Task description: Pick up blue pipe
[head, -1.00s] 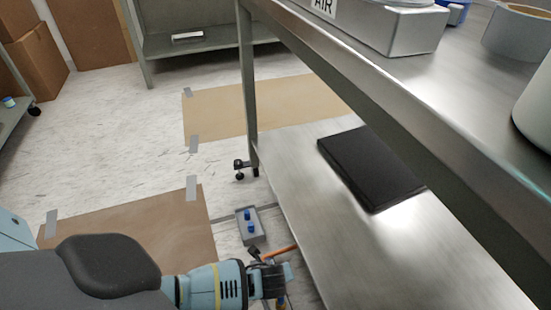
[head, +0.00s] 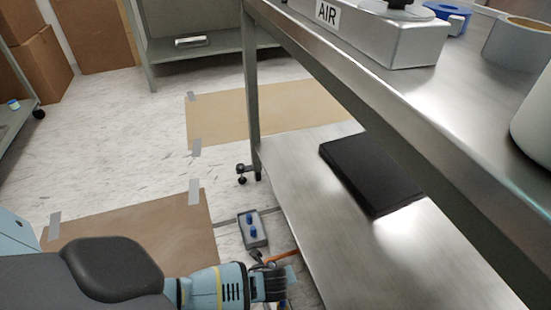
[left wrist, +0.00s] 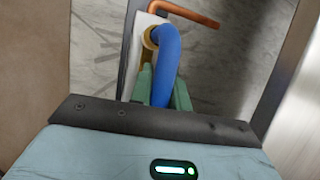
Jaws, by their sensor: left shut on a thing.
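The blue pipe (left wrist: 168,55) is a thick bent tube in the left wrist view, with a tan ring at its far end. My left gripper (left wrist: 162,88) has its green fingers shut on the near part of the pipe. In the head view, my left gripper (head: 277,283) is low beside the metal table's bottom shelf, over the floor; the pipe cannot be made out clearly there. My right gripper is in neither view.
A copper pipe (left wrist: 183,14) lies just beyond the blue one. A grey box with blue knobs (head: 252,238) sits on the floor near the gripper. The metal bottom shelf (head: 340,265) borders the right side and bears a black slab (head: 370,172).

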